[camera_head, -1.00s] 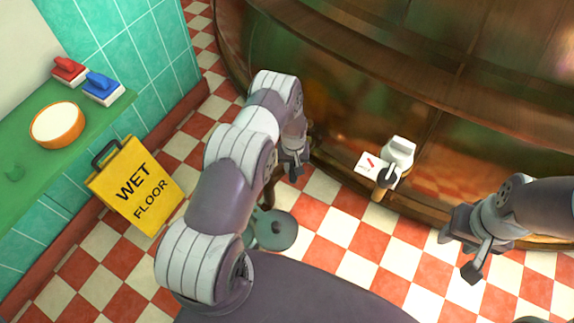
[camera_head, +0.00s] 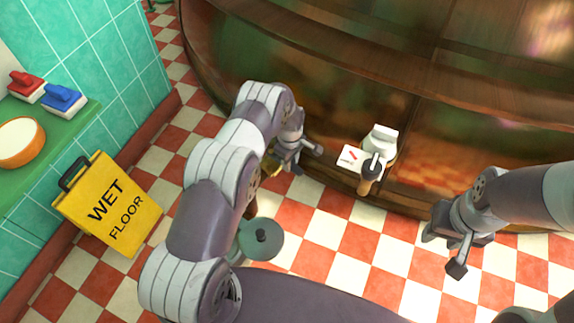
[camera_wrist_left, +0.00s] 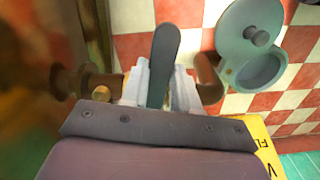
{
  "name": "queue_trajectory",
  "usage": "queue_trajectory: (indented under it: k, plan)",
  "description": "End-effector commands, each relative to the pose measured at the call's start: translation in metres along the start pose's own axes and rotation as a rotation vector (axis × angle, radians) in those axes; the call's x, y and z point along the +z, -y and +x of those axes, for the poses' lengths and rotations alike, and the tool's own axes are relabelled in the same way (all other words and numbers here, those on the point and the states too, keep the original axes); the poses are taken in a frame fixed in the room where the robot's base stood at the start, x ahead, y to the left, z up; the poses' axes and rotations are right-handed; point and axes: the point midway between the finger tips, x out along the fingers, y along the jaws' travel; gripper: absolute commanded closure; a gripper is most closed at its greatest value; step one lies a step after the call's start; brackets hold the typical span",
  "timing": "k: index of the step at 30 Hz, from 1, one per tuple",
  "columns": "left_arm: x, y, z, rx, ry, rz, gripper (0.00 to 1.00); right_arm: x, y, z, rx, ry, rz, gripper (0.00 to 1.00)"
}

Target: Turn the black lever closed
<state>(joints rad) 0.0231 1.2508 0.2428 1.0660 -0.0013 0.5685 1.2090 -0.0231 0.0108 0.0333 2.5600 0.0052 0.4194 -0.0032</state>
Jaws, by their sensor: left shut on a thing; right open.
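In the left wrist view the black lever (camera_wrist_left: 164,62) stands between the two pale fingers of my left gripper (camera_wrist_left: 160,88), which is shut on it. The lever sits on a brown-brass tap (camera_wrist_left: 75,82), whose curved spout (camera_wrist_left: 208,78) shows to the right of the fingers. In the head view my left gripper (camera_head: 300,158) is low against the copper kettle (camera_head: 330,110), and my wrist hides most of the tap. My right gripper (camera_head: 450,252) is open and empty in front of the kettle, to the right.
A teal lidded pot (camera_head: 261,240) is below my left gripper. A yellow wet-floor sign (camera_head: 115,205) and green shelf (camera_head: 60,135) are left. Checkered floor (camera_head: 340,270) is open ahead.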

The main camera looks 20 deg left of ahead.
Motion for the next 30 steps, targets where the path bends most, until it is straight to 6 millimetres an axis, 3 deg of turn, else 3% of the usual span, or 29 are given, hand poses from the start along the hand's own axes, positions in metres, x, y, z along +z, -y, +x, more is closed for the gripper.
queue_trajectory:
  k: [21, 22, 24, 30]
  plan:
    - [0.0047, -0.0057, 0.0018, -0.002, 0.005, -0.068, 1.00, 0.0007, 0.0000, 0.0061, 0.000, 0.000, 0.000, 0.57]
    - [0.0047, -0.0058, 0.0018, -0.002, 0.005, -0.068, 0.64, 0.0007, 0.0000, 0.0061, 0.000, 0.000, 0.000, 0.57]
    - [0.0039, -0.0058, 0.0016, -0.002, 0.004, -0.068, 0.45, 0.0007, 0.0000, 0.0061, 0.000, 0.000, 0.000, 0.57]
    - [0.0022, -0.0060, 0.0007, 0.000, 0.002, -0.068, 0.45, 0.0007, 0.0000, 0.0060, 0.000, 0.000, 0.000, 0.57]
